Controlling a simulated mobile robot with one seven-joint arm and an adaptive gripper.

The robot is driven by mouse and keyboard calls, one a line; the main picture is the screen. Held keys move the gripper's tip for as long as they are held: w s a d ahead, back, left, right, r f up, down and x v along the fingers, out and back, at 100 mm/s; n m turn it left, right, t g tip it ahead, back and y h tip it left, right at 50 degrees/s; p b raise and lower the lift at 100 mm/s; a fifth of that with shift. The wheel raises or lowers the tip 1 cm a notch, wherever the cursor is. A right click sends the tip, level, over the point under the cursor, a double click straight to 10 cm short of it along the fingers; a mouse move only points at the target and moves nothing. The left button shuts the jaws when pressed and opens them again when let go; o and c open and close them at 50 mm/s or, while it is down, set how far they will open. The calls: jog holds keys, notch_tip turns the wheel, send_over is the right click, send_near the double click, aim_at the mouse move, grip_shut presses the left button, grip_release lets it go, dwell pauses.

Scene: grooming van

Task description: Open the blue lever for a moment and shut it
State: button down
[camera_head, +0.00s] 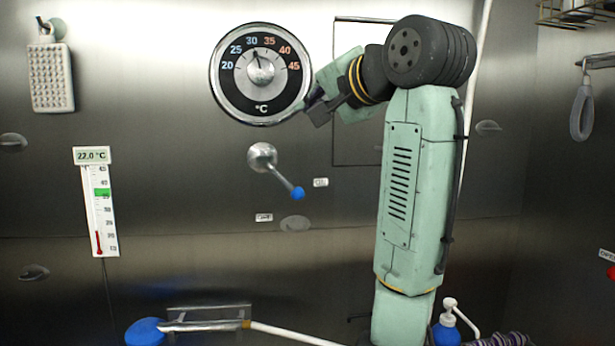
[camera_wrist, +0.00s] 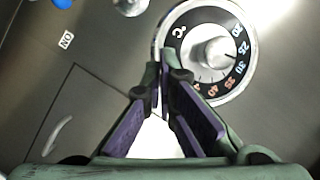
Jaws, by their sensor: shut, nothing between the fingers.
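A metal lever (camera_head: 280,178) with a blue ball tip (camera_head: 298,193) is on the steel wall and slants down to the right from its round pivot. It points between a small label (camera_head: 321,182) at its right and another (camera_head: 264,217) below. In the wrist view the blue tip (camera_wrist: 62,3) is cut off at the top left edge, near the "ON" label (camera_wrist: 66,40). My gripper (camera_head: 306,107) is shut and empty, above the lever and beside the lower right rim of the temperature dial (camera_head: 219,90). In the wrist view its fingertips (camera_wrist: 160,62) meet beside the dial (camera_wrist: 180,33).
A thermometer (camera_head: 100,205) with a display reading 22.0 °C hangs at the left; its red column is low. A hose and handheld piece (camera_head: 205,325) and a blue object (camera_head: 145,331) are below. A pump bottle (camera_head: 447,325) stands at the lower right.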

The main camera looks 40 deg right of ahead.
aim_at(280, 176)
jog(key=s+d+f+n+g+y, duration=0.1)
jog(key=s+d+f+n+g, duration=0.15)
jog(key=d+f, duration=0.35)
jog(key=shift+m+y, duration=0.25)
jog(key=shift+y, duration=0.05)
jog(key=shift+w+a+f+p, duration=0.15)
jog(key=shift+w+f+p, duration=0.5)
jog(key=shift+w+f, duration=0.9)
jog(key=shift+w+a+f+p, duration=0.15)
jog(key=shift+w+f+p, duration=0.6)
jog(key=shift+w, duration=1.25)
jog(key=shift+w+a+f+p, duration=0.15)
jog(key=shift+w+f+p, duration=0.35)
jog(key=shift+w+f, duration=1.1)
jog(key=shift+w+d+r, duration=0.2)
